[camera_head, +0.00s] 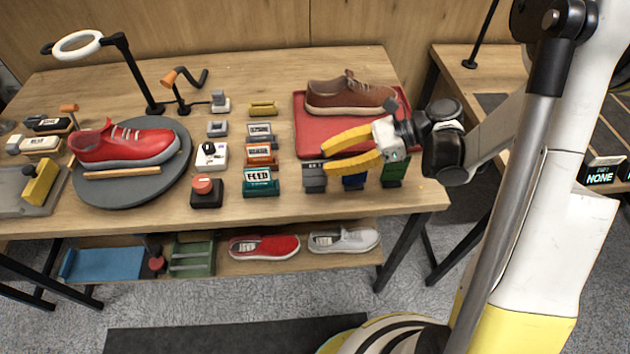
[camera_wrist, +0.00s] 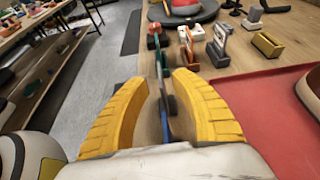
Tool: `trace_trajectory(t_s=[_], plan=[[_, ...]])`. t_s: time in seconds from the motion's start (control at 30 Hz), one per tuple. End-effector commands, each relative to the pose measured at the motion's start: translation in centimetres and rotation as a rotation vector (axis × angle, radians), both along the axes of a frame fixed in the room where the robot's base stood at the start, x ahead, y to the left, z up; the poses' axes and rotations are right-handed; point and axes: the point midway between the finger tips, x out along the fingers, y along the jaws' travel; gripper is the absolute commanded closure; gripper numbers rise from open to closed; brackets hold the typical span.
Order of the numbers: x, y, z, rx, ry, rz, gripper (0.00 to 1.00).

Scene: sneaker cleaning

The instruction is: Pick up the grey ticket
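The grey ticket (camera_head: 314,179) stands at the table's front edge, left of a blue ticket (camera_head: 353,182) and a green ticket (camera_head: 393,172). My gripper (camera_head: 327,158) is open, its yellow fingers pointing left, with the tips close to the grey ticket's upper part. In the wrist view, my gripper (camera_wrist: 160,82) has a gap between its fingers. The blue ticket (camera_wrist: 165,132) shows edge-on in that gap, and a dark grey edge beyond it seems to be the grey ticket (camera_wrist: 171,103). Contact between finger and ticket cannot be told.
A red tray (camera_head: 302,120) with a brown sneaker (camera_head: 350,95) lies behind the tickets. Left of them stand a teal FEED block (camera_head: 261,182), an orange block (camera_head: 261,154) and a red button (camera_head: 203,188). A round grey turntable (camera_head: 110,195) holds a red sneaker (camera_head: 125,147).

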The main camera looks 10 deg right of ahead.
Motion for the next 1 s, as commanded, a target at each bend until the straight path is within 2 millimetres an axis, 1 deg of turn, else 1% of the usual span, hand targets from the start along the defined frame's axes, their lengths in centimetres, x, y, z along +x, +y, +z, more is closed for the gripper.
trace_trajectory(t_s=[0.03,0.17,0.43,0.47,0.5,0.53,1.0], plan=[[-0.1,0.8,-0.5,0.0,0.0,0.002,0.7],[0.0,2.1,-1.0,0.001,0.0,0.0,0.7],[0.1,2.4,-0.9,0.001,0.001,-0.001,0.71],[0.1,2.3,-0.9,0.001,0.001,-0.001,0.8],[0.1,2.3,-0.9,0.001,0.001,-0.001,0.93],[0.1,2.3,-0.9,0.001,0.001,-0.001,1.0],[0.1,2.3,-0.7,0.001,0.001,-0.001,1.0]])
